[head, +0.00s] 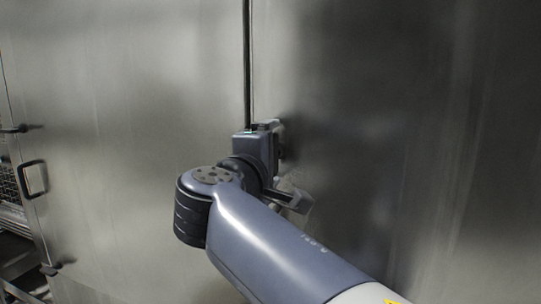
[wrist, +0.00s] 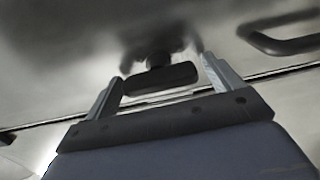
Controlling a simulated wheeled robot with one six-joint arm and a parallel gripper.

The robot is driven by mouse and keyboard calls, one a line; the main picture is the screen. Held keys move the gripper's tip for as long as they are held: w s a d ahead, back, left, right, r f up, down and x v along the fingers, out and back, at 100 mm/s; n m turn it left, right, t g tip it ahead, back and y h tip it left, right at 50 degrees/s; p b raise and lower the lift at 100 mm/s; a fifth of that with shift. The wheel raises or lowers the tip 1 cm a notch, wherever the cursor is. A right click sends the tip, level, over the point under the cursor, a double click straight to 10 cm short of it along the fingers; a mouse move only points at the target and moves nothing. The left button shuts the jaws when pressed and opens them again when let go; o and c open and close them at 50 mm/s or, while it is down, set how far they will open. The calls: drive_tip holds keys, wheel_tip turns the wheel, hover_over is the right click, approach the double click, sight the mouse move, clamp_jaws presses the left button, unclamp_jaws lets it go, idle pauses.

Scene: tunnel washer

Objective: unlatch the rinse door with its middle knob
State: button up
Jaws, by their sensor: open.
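The middle knob (wrist: 160,77), a dark bar-shaped knob on a short stem, stands on the steel door near the seam in the wrist view. My gripper (wrist: 160,70) is open, with one finger on either side of the knob. Small gaps seem to show at its ends, but I cannot tell whether a finger touches it. In the head view my gripper (head: 268,146) is close to the door beside the vertical seam. Its fingertips and the knob are hidden there behind my wrist. The rinse door (head: 390,110) looks closed, its seam a narrow dark line.
A dark handle (head: 292,199) stands out from the door just below my wrist; it also shows at the upper right of the wrist view (wrist: 285,40). At the far left are another handle (head: 32,179) and a small latch (head: 20,128). The right side is bare door.

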drive_tip(key=b+v, duration=0.3)
drive_tip(key=v, duration=0.7)
drive_tip(key=shift+s, duration=0.4)
drive_tip(key=shift+w, duration=0.15)
drive_tip(key=p+x, duration=0.3)
drive_tip(key=x, duration=0.7)
drive_tip(key=shift+w, duration=0.25)
drive_tip(key=shift+s, duration=0.1)
